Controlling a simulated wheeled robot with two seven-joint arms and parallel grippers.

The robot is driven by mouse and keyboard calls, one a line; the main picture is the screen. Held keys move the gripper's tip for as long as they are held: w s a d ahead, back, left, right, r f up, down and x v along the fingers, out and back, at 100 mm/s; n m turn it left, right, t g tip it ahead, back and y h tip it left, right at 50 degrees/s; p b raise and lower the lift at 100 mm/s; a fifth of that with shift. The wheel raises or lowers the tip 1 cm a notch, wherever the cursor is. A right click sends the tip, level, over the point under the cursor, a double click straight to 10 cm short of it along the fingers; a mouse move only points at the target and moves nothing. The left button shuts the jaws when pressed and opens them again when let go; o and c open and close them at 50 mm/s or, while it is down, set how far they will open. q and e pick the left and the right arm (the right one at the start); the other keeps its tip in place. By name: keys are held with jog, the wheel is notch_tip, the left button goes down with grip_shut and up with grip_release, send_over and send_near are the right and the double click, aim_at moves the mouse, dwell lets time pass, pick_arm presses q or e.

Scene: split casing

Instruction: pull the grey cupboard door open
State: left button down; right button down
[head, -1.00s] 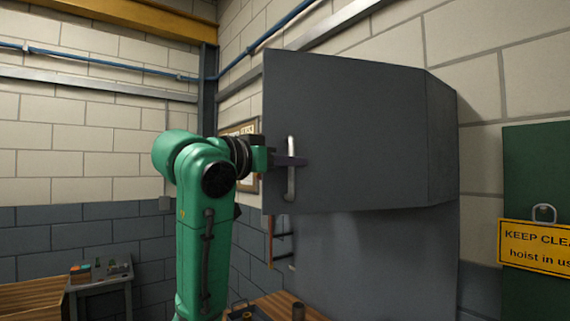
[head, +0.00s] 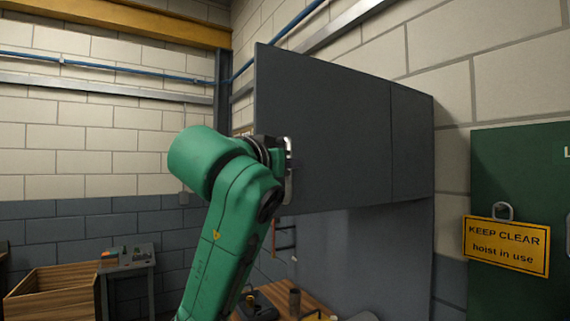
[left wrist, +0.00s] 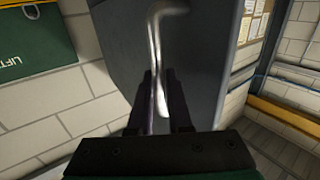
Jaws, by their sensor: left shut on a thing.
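The grey cupboard door (head: 325,125) fills the middle of the head view. It stands swung out, almost in line with the cupboard's side (head: 412,145), and the inside is hidden. Its pale metal bar handle (head: 288,184) is near the door's left edge. My left gripper (head: 287,162) is at the handle, its fingers mostly hidden by my wrist there. In the left wrist view the dark fingers (left wrist: 157,98) are shut on the handle (left wrist: 156,48), one on each side, with the door (left wrist: 112,42) behind. My right gripper is in neither view.
A workbench (head: 310,305) with small items stands below the door. A wooden crate (head: 50,290) and a small grey table (head: 128,268) are at lower left. A green panel (head: 500,180) with a yellow sign (head: 506,246) is on the right wall.

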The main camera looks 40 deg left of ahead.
pick_arm(q)
jog(key=shift+r, duration=0.15)
jog(key=c, duration=0.8)
grip_release()
jog(key=shift+d, duration=0.1)
jog(key=shift+c, duration=0.2)
jog(key=shift+d, duration=0.25)
jog(key=b+v, duration=0.6)
jog(key=v, duration=0.8)
jog(key=shift+s, duration=0.15)
jog(key=shift+s+a, duration=0.1)
